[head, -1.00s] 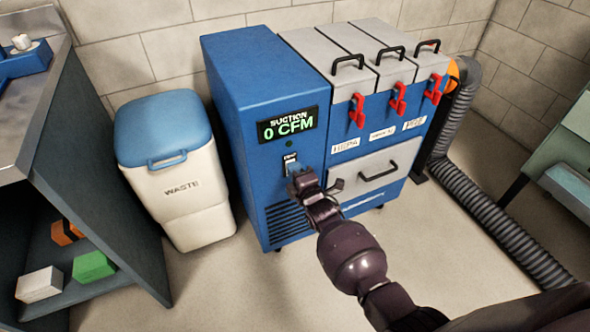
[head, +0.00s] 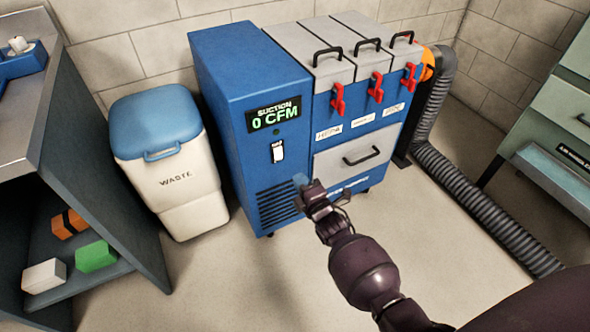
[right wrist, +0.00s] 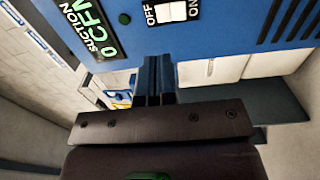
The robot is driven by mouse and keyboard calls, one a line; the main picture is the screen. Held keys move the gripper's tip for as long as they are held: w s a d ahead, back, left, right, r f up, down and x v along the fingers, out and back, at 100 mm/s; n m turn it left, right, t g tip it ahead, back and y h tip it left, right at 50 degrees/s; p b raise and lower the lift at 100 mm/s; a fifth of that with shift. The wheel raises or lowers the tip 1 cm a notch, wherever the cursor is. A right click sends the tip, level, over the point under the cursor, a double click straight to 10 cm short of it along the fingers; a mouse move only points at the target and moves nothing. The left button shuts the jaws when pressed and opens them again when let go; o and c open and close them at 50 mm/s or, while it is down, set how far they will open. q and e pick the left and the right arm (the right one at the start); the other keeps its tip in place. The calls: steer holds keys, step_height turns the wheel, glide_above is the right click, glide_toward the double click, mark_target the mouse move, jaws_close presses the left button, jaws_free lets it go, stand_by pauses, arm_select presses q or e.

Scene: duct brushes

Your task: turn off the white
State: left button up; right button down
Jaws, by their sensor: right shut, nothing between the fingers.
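A white rocker switch (head: 278,151) is on the front of the blue suction unit (head: 222,110), below a display (head: 274,114) that reads "SUCTION 0 CFM". In the right wrist view the white switch (right wrist: 171,11) lies between the labels OFF and ON. Its exact tilt is hard to tell. My right gripper (head: 306,190) is shut and empty, below and right of the switch, with a gap between them. Its dark fingers also show in the wrist view (right wrist: 155,80). My left gripper is not in view.
A waste bin (head: 180,190) with a blue lid stands left of the unit. A grey bench with a shelf (head: 105,200) is at far left. A ribbed hose (head: 480,205) runs along the floor at right, near a green cabinet (head: 560,110). Floor in front is clear.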

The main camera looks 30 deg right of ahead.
steer(key=shift+s, duration=1.25)
steer(key=shift+f, duration=0.1)
